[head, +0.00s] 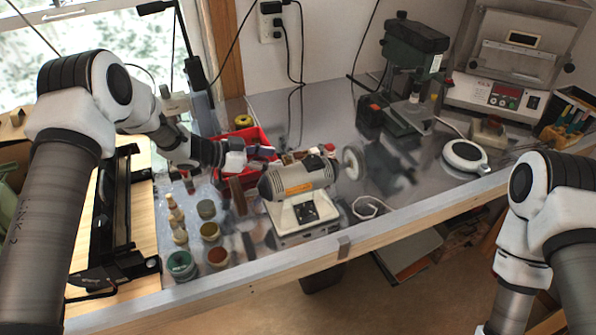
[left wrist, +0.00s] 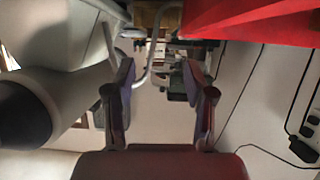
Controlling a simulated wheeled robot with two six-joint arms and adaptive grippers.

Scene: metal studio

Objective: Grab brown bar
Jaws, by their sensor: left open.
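A dark reddish-brown bar (head: 238,196) stands on the metal bench in the head view, left of the bench grinder and in front of the red bin. My left gripper (head: 268,158) reaches in from the left above and slightly right of the bar, beside the bin and behind the grinder. In the left wrist view its two fingers (left wrist: 160,88) are apart, with nothing held between them. I cannot make out the bar for certain in that view. My right arm shows at the right edge of the head view, but its gripper is out of frame.
The bench grinder (head: 300,190) stands close to my left gripper. The red bin (head: 258,140) is behind; it also shows in the left wrist view (left wrist: 245,14). Several small jars, including a green one (head: 181,265), stand front left. A drill press (head: 410,75) is at the back.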

